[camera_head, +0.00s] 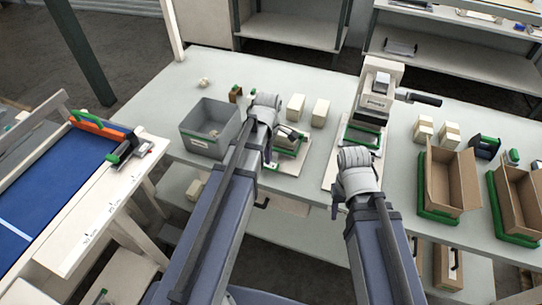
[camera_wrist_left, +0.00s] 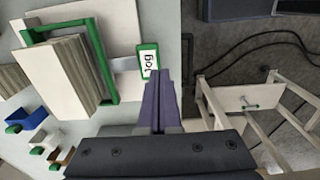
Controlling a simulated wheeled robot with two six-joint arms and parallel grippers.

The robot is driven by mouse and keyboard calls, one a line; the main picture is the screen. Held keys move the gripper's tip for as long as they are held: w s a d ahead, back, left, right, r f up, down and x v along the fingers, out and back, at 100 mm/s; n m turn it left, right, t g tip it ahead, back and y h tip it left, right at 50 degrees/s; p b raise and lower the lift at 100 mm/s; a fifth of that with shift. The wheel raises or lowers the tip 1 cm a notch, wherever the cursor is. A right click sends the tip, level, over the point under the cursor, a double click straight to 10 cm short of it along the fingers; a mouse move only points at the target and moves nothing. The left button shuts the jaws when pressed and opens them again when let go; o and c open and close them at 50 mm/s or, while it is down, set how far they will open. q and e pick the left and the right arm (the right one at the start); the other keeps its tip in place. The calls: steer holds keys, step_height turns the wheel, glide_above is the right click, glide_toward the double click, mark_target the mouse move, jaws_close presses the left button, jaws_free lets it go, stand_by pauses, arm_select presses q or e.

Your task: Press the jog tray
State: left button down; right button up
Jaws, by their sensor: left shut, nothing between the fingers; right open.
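The jog tray (camera_head: 288,143) stands on the bench just right of my left wrist, with a green frame and a pale stack in it. In the left wrist view the green tray frame (camera_wrist_left: 106,62) stands around a paper stack (camera_wrist_left: 62,72). A green-edged tab (camera_wrist_left: 148,61) marked "Jog" sticks out from its side. My left gripper (camera_wrist_left: 160,73) is shut and empty, its tips at the lower edge of the tab; I cannot tell whether they touch. My right gripper (camera_head: 357,165) is open over the bench's front, its fingers mostly hidden by the wrist.
A grey bin (camera_head: 211,127) stands left of my left wrist. A white press-like device (camera_head: 378,88) with a dark handle stands behind my right wrist. Open cardboard boxes (camera_head: 452,180) stand at right. A blue conveyor (camera_head: 50,190) is at far left.

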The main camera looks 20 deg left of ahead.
mark_target(278, 149)
arm_select(q)
step_height(278, 149, up, 8)
steer(key=p, duration=0.7)
steer(key=shift+s+a, duration=0.15)
steer(key=shift+s, duration=0.3)
steer(key=shift+r, duration=0.1)
steer(key=shift+w+r+p, duration=1.05)
steer(key=shift+w, duration=0.15)
steer(key=shift+f, duration=0.1)
step_height(278, 149, down, 14)
steer(key=b, duration=1.4)
